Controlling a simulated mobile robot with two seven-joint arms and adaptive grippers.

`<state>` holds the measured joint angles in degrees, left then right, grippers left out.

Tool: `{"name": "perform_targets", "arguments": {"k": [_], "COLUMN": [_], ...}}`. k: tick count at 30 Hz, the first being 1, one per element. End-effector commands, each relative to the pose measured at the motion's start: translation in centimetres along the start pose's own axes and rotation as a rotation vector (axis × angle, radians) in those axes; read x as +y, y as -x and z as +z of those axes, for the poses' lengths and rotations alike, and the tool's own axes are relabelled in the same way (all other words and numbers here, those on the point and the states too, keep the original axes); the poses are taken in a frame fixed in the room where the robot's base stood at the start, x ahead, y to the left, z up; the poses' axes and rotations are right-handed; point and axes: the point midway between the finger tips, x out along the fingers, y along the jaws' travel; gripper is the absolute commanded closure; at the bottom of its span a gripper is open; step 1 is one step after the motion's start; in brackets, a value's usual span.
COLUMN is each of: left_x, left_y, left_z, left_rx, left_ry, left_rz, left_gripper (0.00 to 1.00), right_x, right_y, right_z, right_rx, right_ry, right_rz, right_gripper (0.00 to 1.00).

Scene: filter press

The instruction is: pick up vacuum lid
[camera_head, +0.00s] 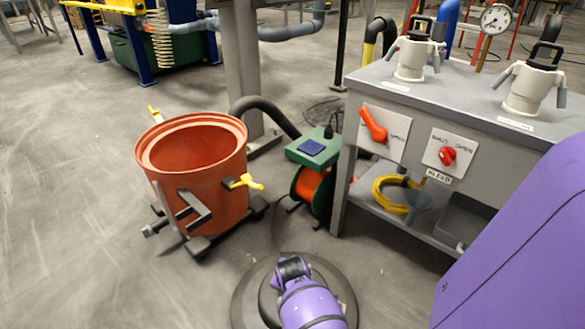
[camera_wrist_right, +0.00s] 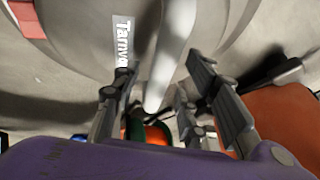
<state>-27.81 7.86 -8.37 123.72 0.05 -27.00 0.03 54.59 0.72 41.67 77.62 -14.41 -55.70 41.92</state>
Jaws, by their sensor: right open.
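The vacuum lid is a grey round disc (camera_head: 247,300) low at the bottom middle of the head view, largely covered by my purple right arm. In the wrist view its grey surface (camera_wrist_right: 75,42) bears a white label, and a pale bar-like handle (camera_wrist_right: 172,55) stands out from it. My right gripper (camera_wrist_right: 160,72) is open, with its dark fingers on either side of the handle; contact cannot be told. In the head view its fingers are hidden. The open orange vacuum drum (camera_head: 226,190) with yellow latches stands left of centre. My left gripper is not in view.
A green and orange cable reel (camera_head: 318,150) stands between the drum and a grey bench (camera_head: 460,92) with knobs and two white lidded vessels. A black hose (camera_head: 268,108) runs behind the drum. The floor at left is clear.

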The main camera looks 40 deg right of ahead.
Motion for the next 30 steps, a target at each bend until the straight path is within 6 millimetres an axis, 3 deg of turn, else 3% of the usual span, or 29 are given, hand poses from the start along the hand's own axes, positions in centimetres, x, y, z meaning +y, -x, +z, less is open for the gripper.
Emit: {"name": "perform_targets", "arguments": {"k": [2, 9, 18, 30], "left_x": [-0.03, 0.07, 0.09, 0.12], "left_y": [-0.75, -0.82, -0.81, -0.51], "left_z": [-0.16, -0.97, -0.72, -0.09], "left_rx": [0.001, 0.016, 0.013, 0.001], "left_ry": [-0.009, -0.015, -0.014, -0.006], "left_rz": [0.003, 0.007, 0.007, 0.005], "left_gripper": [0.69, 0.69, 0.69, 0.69], "right_x": [0.19, 0.06, 0.09, -0.18], "right_y": [-1.23, -1.1, -1.11, -0.9], "right_z": [0.2, 0.01, 0.05, -0.29], "right_rx": [-0.002, 0.0, -0.001, 0.005], "right_ry": [0.001, 0.0, 0.0, 0.0], "right_rz": [0.002, 0.0, 0.0, -0.005], "right_gripper": [0.6, 0.61, 1.0, 1.0]}}
